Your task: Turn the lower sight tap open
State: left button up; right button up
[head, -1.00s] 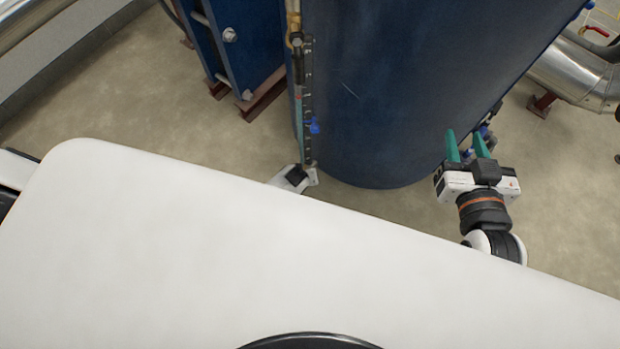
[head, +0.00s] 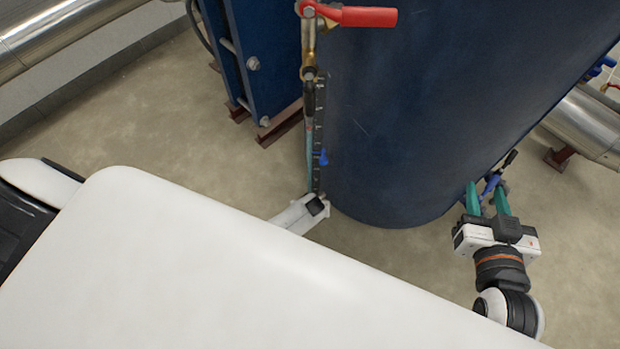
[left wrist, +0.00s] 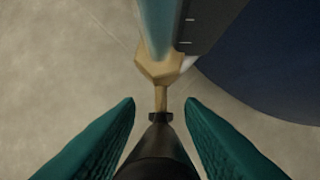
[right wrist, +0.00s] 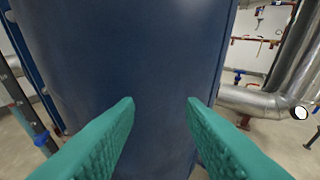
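The sight gauge is an upright glass tube beside a dark scale (head: 318,135), with a blue marker (head: 323,157), along the dark blue tank. Its lower end shows close up in the left wrist view: a brass hex fitting (left wrist: 160,67), a thin brass stem (left wrist: 161,98) and a black part (left wrist: 157,148). My left gripper (left wrist: 160,103) is open, with its green fingers on either side of the black part and gaps showing. The tap's lever position is unclear. In the head view my left fingers are hidden. My right gripper (head: 487,190) is open and empty right of the tank.
A red lever (head: 362,17) on a brass valve tops the gauge. The blue tank (head: 420,110) fills the right wrist view's middle. A blue-framed unit (head: 250,60) stands left of the gauge. Silver pipes (head: 585,125) run at right. Bare floor (head: 170,115) lies at left.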

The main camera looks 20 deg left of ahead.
pick_arm(q)
jog(key=shift+o, duration=0.2)
jog(key=shift+r, duration=0.15)
jog(key=p+v, duration=0.2)
jog(key=shift+s+d+r, duration=0.15)
jog(key=shift+r, duration=0.1)
pick_arm(e)
jog(key=s+d+f+g+h+p, duration=0.2)
jog(key=s+d+f+g, duration=0.15)
jog(key=s+g, duration=0.3)
jog(key=s+d+f+g+h+p, duration=0.1)
jog(key=s+d+f+g+p, duration=0.15)
jog(key=s+f+g, duration=0.4)
pick_arm(q)
jog(key=v, duration=0.9)
jog(key=shift+p, duration=0.45)
pick_arm(e)
jog(key=shift+w+a+f+m+t, duration=0.1)
jog(key=shift+a+f+m+t, duration=0.3)
jog(key=shift+f+t, duration=0.45)
pick_arm(q)
jog(key=shift+s, duration=0.1)
pick_arm(e)
jog(key=shift+a+r, duration=0.1)
jog(key=shift+r, duration=0.05)
